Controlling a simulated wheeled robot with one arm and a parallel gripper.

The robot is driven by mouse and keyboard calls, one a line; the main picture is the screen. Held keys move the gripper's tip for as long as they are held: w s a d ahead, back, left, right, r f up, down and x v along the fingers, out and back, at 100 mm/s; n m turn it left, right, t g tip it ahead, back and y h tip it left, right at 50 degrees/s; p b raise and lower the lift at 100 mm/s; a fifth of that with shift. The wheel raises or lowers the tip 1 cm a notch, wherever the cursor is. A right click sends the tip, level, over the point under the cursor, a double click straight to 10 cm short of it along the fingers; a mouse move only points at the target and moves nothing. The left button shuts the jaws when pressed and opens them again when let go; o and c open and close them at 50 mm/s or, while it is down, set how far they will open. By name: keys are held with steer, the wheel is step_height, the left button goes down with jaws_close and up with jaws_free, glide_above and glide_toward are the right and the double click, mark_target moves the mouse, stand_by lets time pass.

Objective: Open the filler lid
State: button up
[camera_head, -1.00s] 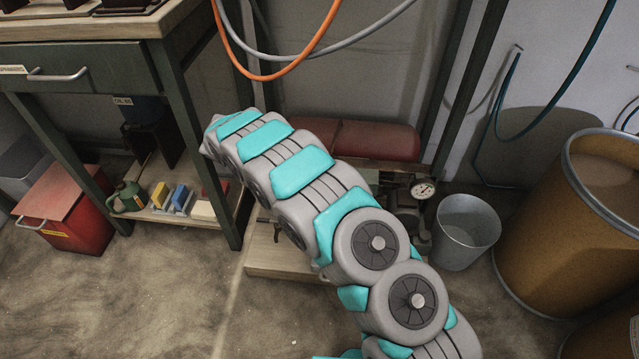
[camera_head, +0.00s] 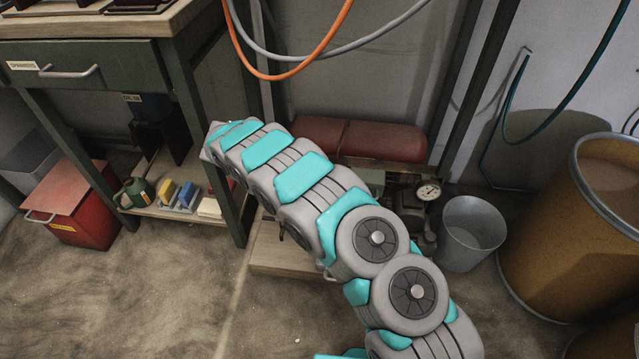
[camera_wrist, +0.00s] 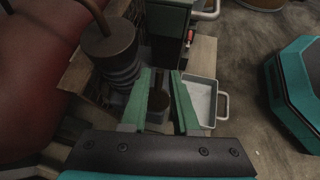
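In the wrist view my gripper (camera_wrist: 163,76) has two green fingers, spread apart with a gap between them. A small dark brown round piece (camera_wrist: 158,99) shows in the gap, below the fingertips in the picture; I cannot tell if it is the filler lid or whether the fingers touch it. A ribbed dark cylinder with a brown round top (camera_wrist: 110,42) stands to the left of the fingers. In the head view my arm covers much of the machine with the red tank (camera_head: 375,139) and the gauge (camera_head: 428,190). My gripper is hidden there, and no lid can be made out.
A grey tray with a handle (camera_wrist: 201,98) lies right of the fingers. In the head view a metal bucket (camera_head: 470,234) and a brown drum (camera_head: 565,235) stand right of the machine. A workbench (camera_head: 88,68) and a red box (camera_head: 72,205) are at the left. Hoses hang above.

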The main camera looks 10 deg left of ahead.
steer(key=shift+o, duration=0.9)
steer(key=shift+r, duration=0.1)
steer(key=shift+r, duration=0.35)
steer(key=r, duration=0.3)
steer(key=shift+s+d, duration=0.1)
steer(key=shift+s, duration=0.2)
steer(key=s+d, duration=0.2)
steer(key=s, duration=0.5)
steer(key=s+d+r, duration=0.1)
steer(key=s+d, duration=0.2)
steer(key=s, duration=0.4)
steer(key=shift+s, duration=0.2)
